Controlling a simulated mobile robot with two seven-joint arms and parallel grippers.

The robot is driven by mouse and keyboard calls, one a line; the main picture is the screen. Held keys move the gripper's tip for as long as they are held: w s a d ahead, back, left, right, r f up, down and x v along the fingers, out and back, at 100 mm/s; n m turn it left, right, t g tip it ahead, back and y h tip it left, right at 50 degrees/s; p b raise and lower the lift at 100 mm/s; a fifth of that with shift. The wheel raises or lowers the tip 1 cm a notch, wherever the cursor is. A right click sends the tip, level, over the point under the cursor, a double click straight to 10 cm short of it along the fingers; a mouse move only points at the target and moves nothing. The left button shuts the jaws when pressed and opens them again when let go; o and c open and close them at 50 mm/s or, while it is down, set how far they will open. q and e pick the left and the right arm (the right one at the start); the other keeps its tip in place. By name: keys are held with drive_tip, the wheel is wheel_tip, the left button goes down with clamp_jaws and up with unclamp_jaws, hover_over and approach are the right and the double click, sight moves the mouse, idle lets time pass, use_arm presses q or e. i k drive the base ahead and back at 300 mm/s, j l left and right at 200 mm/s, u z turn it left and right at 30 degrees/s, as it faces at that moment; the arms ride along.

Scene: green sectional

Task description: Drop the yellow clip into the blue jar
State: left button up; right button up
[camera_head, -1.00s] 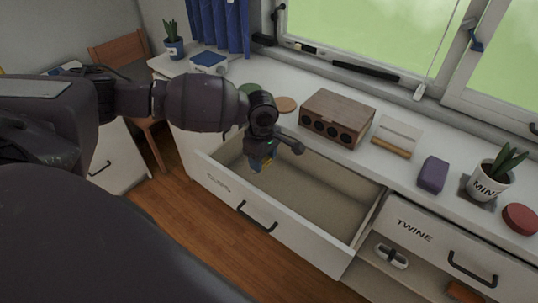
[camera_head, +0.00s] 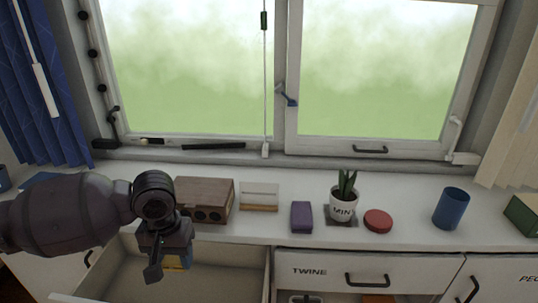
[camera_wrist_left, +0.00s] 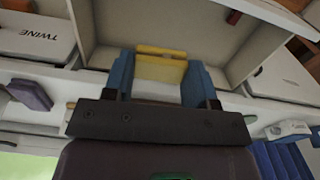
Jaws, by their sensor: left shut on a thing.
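My left gripper (camera_head: 173,262) is over the open drawer at the lower left of the head view. In the left wrist view, its two blue fingers (camera_wrist_left: 160,80) are shut on the yellow clip (camera_wrist_left: 161,52), which spans the gap between them. In the head view only a little yellow shows at the fingertips. The blue jar (camera_head: 451,209) stands upright on the white counter at the right, far from the gripper. My right gripper is not in view.
The open drawer (camera_head: 215,281) lies below the gripper. Along the counter (camera_head: 410,232) between gripper and jar stand a brown wooden box (camera_head: 205,197), a purple block (camera_head: 301,216), a potted plant labelled MINT (camera_head: 343,209) and a red round lid (camera_head: 378,221). A green box (camera_head: 524,213) stands right of the jar.

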sight(446, 213)
drive_tip(key=z, duration=1.05)
drive_tip(key=i+l+z, duration=0.2)
drive_tip(key=z, duration=0.15)
drive_tip(key=i+l+z, duration=0.1)
drive_tip(key=i+z, duration=0.25)
drive_tip(key=k, duration=0.1)
